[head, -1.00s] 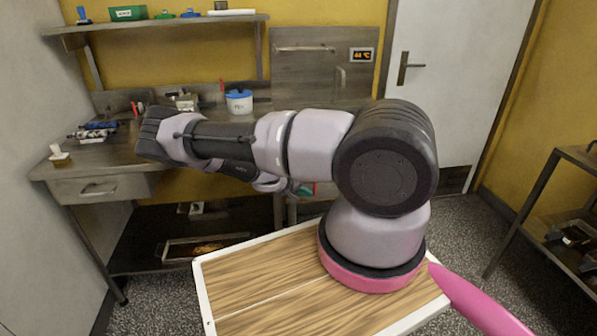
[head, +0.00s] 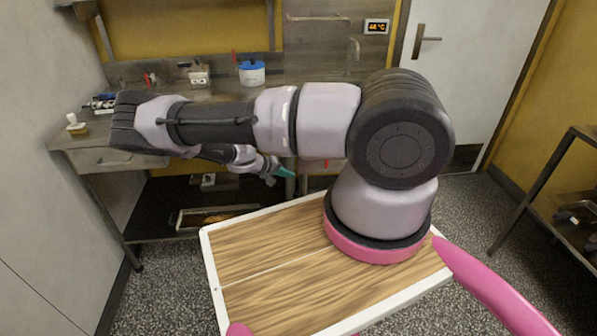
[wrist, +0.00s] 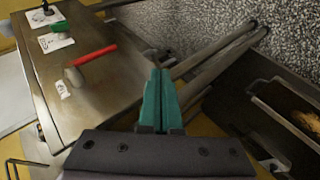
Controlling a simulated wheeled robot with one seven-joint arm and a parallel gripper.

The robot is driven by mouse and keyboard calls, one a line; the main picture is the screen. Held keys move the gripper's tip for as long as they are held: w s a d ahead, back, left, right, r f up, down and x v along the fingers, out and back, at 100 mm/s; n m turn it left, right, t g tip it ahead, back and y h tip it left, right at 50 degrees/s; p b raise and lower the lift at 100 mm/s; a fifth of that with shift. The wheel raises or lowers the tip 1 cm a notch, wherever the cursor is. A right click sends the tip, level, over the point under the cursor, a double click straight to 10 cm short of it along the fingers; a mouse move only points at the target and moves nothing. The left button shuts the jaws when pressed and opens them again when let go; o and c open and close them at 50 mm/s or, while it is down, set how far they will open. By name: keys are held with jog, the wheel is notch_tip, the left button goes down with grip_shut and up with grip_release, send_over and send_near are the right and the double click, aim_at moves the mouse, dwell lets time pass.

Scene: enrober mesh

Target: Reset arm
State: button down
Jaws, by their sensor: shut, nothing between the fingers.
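My gripper (head: 286,173) shows in the head view just beyond the far edge of my wooden deck, below my bent arm and in front of the steel bench (head: 110,158). In the wrist view my gripper (wrist: 160,72) has its two teal fingers together, with nothing between them. The fingers are in the air and appear clear of the bench and the shelf below. My arm's upper links stretch leftward across the head view and hide part of the bench.
A white pot with a blue lid (head: 252,75) stands on the bench. A tray with brown contents (head: 215,217) sits underneath. A rack (head: 572,165) stands right; speckled floor lies between.

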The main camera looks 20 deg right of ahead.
jog(key=shift+a, duration=0.45)
jog(key=s+a+r+m+y, duration=0.2)
jog(key=a+r+y, duration=0.1)
jog(key=r, duration=0.9)
jog(key=s+a+r+m+y, duration=0.1)
jog(key=a+r+y, duration=0.25)
jog(key=r, duration=0.85)
jog(key=s+a+r+m+y, duration=0.2)
jog(key=a+r+y, duration=0.15)
jog(key=r, duration=0.85)
jog(key=s+d+r+n+t+y, duration=0.1)
jog(key=s+r, duration=0.3)
jog(key=r, duration=0.4)
jog(key=s+d+r+t+y, duration=0.1)
jog(key=s+r, duration=0.3)
jog(key=r, duration=0.4)
jog(key=s+r+t, duration=0.1)
jog(key=s+r, duration=0.3)
jog(key=s, duration=0.2)
jog(key=s+d+r+n+t, duration=0.1)
jog(key=s+r+t, duration=0.1)
jog(key=s+r, duration=0.2)
jog(key=s, duration=0.3)
